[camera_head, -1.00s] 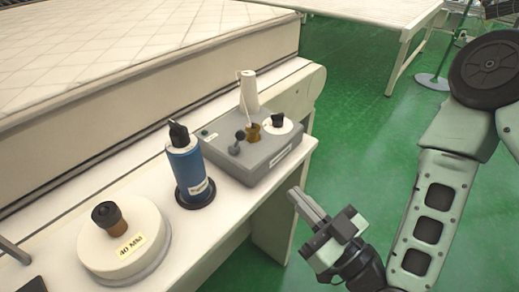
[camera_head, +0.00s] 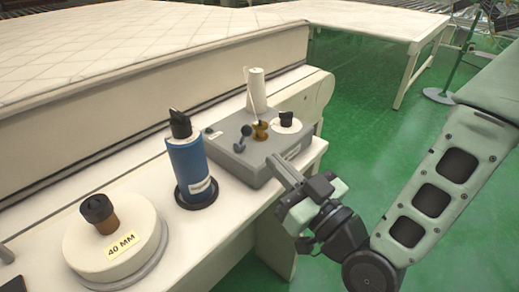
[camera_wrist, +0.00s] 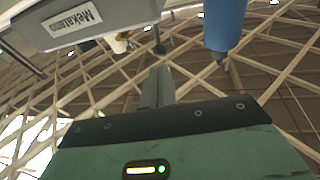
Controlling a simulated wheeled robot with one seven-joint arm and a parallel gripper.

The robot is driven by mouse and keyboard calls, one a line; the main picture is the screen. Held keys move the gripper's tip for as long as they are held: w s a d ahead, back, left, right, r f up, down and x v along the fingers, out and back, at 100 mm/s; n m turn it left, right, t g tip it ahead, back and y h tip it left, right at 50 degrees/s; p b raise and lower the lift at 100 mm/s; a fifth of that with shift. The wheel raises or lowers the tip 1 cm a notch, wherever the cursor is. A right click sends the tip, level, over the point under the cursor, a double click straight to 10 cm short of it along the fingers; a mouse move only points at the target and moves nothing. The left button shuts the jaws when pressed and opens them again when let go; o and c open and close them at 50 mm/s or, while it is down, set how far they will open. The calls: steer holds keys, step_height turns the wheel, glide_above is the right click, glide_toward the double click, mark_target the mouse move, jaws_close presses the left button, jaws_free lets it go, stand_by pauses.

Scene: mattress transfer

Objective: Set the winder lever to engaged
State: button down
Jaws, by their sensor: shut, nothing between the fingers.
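The winder is a grey box (camera_head: 262,160) on the white bench, with a white thread cone behind it and a brass bobbin (camera_head: 260,130) on top. In the wrist view the winder (camera_wrist: 95,25) shows upside down at the upper left with a "Mekaland"-like label, and my shut fingers (camera_wrist: 158,85) point up towards a dark knob.
A blue cylinder (camera_head: 188,165) with a black top stands left of the winder, and shows in the wrist view (camera_wrist: 225,25). A round white "40 MM" weight (camera_head: 115,240) sits further left. A quilted mattress (camera_head: 130,50) lies behind.

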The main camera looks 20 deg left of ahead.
mark_target(243, 131)
steer(key=p+x, duration=0.1)
steer(key=x, duration=0.5)
steer(key=shift+r, duration=0.1)
steer(key=r+h+p, duration=0.1)
steer(key=p, duration=0.1)
steer(key=a+g+p, duration=0.1)
steer(key=p, duration=0.1)
steer(key=r+h+p, duration=0.1)
steer(key=p, duration=0.1)
steer(key=shift+w+a+r+n+g+h, duration=0.2)
steer(key=shift+w+r+n+g+h, duration=0.05)
steer(key=shift+r+n+g+h, duration=0.1)
steer(key=p, duration=0.1)
steer(key=a+g+h+p, duration=0.1)
steer(key=shift+w+r+p, duration=0.15)
steer(key=shift+r+p, duration=0.25)
steer(key=h+p, duration=0.1)
steer(key=a+g+h+p, duration=0.1)
steer(key=p, duration=0.1)
steer(key=shift+w+a+r+n+h, duration=0.2)
steer(key=shift+w+r+n+h, duration=0.05)
steer(key=shift+w+n, duration=0.1)
steer(key=shift+w+a+f+g+h+p, duration=0.2)
steer(key=shift+a+g+h+p, duration=0.3)
steer(key=shift+h+p, duration=0.25)
steer(key=shift+w+a, duration=0.15)
steer(key=shift+a, duration=0.15)
